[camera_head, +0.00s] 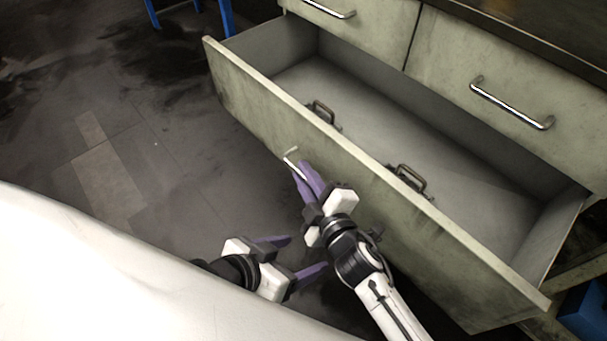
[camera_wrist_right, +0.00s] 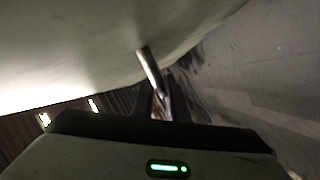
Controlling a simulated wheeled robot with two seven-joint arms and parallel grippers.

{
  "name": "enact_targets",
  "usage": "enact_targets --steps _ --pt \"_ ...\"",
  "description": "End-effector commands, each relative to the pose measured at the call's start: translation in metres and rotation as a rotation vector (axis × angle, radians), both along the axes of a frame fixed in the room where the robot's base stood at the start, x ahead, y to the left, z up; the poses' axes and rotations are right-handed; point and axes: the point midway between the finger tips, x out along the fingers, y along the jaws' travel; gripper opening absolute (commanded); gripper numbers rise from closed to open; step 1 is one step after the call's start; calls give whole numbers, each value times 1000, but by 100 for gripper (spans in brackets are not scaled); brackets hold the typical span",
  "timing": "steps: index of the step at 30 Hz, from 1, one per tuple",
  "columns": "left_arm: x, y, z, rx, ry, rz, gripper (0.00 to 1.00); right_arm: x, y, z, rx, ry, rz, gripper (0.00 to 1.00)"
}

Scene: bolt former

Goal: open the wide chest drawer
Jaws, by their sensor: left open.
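The wide drawer (camera_head: 233,97) of the grey-green chest is pulled far out, and its inside shows. A metal handle (camera_head: 290,157) is on its front face; part of it also shows in the right wrist view (camera_wrist_right: 149,66). My right gripper (camera_head: 304,168) is at this handle, its purple fingers close together with the bar running between them. The fingers hide the rest of the handle. My left gripper (camera_head: 298,255) is open and empty, lower in the picture and apart from the drawer front.
Two dark handle-shaped pieces (camera_head: 322,113) (camera_head: 409,181) show just inside the drawer front. Two smaller upper drawers (camera_head: 450,70) with metal handles are shut. Dark floor (camera_head: 150,150) lies clear at left. A blue object (camera_head: 583,315) is at lower right.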

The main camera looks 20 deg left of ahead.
Motion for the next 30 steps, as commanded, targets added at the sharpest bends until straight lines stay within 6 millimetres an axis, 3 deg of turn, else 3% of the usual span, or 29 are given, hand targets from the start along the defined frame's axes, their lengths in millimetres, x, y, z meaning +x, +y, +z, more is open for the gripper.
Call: enact_targets --steps 2,14,30 --pt "0 0 0 1 -2 -1 70 0 0 0 -1 0 -1 28" --pt "0 1 5 0 -5 2 70 -5 -5 3 -1 1 1 28" --pt "-14 19 22 -11 -76 90 70 -67 -67 22 0 2 -1 28"
